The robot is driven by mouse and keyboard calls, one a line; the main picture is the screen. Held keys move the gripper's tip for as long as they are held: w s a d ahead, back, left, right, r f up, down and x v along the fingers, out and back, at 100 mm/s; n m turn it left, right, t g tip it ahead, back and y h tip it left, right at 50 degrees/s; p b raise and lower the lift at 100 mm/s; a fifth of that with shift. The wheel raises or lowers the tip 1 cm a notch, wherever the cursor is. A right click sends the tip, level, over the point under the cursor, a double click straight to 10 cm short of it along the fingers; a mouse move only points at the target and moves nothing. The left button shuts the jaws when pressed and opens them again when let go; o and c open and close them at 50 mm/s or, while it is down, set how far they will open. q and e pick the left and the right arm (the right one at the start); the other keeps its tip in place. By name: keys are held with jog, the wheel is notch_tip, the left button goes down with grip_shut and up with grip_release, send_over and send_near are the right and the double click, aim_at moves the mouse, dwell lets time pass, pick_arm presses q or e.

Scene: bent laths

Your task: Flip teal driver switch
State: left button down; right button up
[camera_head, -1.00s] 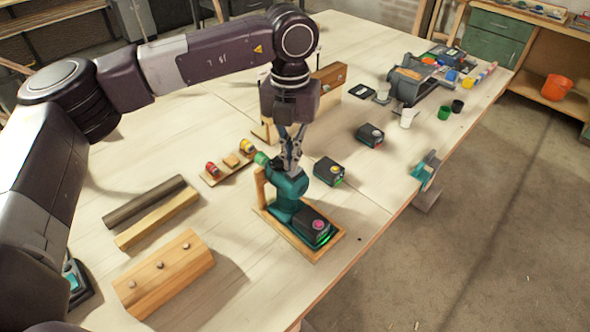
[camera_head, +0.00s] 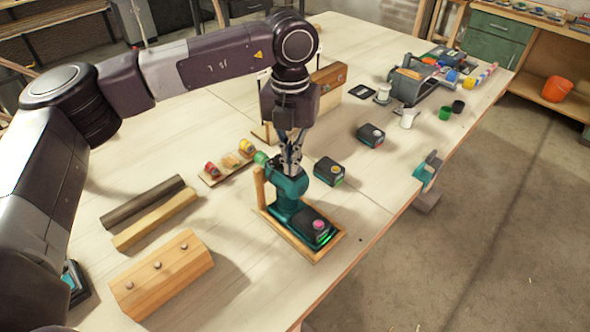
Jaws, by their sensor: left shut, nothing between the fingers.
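The teal driver (camera_head: 287,188) rests in a wooden cradle (camera_head: 262,191), its green nose pointing up and left. Its dark battery base (camera_head: 314,224) has a pink button on top and a green glow at its lower edge. My left gripper (camera_head: 291,171) points straight down at the top of the driver's body, its closed fingertips at or just above the teal housing. I cannot tell whether they touch it. The fingers hide part of the body, and I cannot make out the switch. My right gripper is not in view.
Two dark battery packs (camera_head: 329,171) (camera_head: 370,135) lie right of the driver. A small board with red and yellow pieces (camera_head: 212,169) is to the left. A teal clamp (camera_head: 427,170) grips the right edge.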

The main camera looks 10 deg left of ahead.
pick_arm(q)
jog(key=shift+f, duration=0.2)
jog(key=shift+r+p, duration=1.5)
jog(key=shift+r, duration=2.05)
jog(key=shift+f, duration=0.1)
